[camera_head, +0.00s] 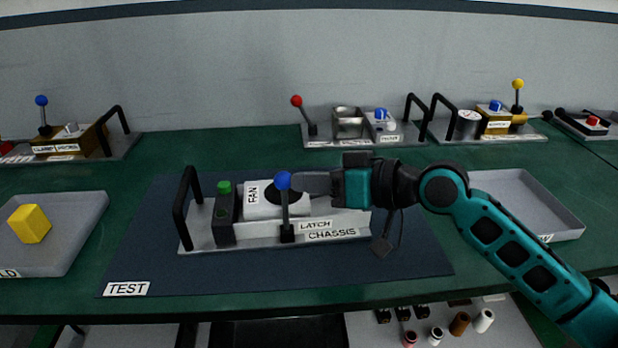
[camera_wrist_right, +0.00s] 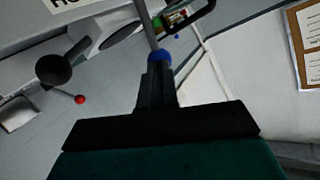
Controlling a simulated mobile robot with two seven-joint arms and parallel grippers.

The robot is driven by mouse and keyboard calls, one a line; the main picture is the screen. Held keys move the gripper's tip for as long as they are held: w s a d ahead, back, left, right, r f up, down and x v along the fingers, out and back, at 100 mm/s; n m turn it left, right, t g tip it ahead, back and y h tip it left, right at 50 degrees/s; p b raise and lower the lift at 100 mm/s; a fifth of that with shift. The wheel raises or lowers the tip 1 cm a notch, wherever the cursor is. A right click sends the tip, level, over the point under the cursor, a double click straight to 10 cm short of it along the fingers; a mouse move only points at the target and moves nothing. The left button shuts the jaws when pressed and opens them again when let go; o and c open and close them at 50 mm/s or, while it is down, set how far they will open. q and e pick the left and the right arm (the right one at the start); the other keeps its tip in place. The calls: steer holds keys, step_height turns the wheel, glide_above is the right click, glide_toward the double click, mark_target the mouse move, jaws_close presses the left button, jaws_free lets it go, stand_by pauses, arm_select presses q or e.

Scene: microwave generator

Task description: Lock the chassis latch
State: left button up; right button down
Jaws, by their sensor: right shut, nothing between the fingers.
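The chassis (camera_head: 215,248) is a grey plate lying on the dark mat labelled TEST, with a label reading CHASSIS. The latch (camera_head: 286,215) is a dark upright lever with a blue ball knob at its front, beside a LATCH label. A white FAN block (camera_head: 262,208) and a dark block with a green knob (camera_head: 225,215) sit on the chassis. My right gripper (camera_head: 298,183) is shut and empty, its tips right of the blue knob. In the right wrist view the knob (camera_wrist_right: 158,57) is just beyond the shut fingers (camera_wrist_right: 157,75); I cannot tell whether they touch.
A black handle (camera_head: 182,205) rises at the chassis's left end. A tray with a yellow block (camera_head: 30,223) is at left, and another tray (camera_head: 520,200) lies behind my right arm. Several lever modules (camera_head: 350,130) line the back. The front of the mat (camera_head: 280,275) is clear.

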arm_select(q)
steer(key=shift+r, duration=0.15)
arm_select(e)
steer(key=shift+w+a, duration=0.1)
arm_select(q)
steer(key=shift+w+d+r+p, duration=0.1)
steer(key=shift+w+r+p, duration=0.1)
steer(key=shift+r+p, duration=0.3)
steer(key=shift+w+r+p, duration=0.2)
steer(key=shift+r+p, duration=0.25)
arm_select(e)
steer(key=shift+w+f+m+g, duration=0.15)
steer(key=shift+w+m+g, duration=0.25)
steer(key=shift+w, duration=0.5)
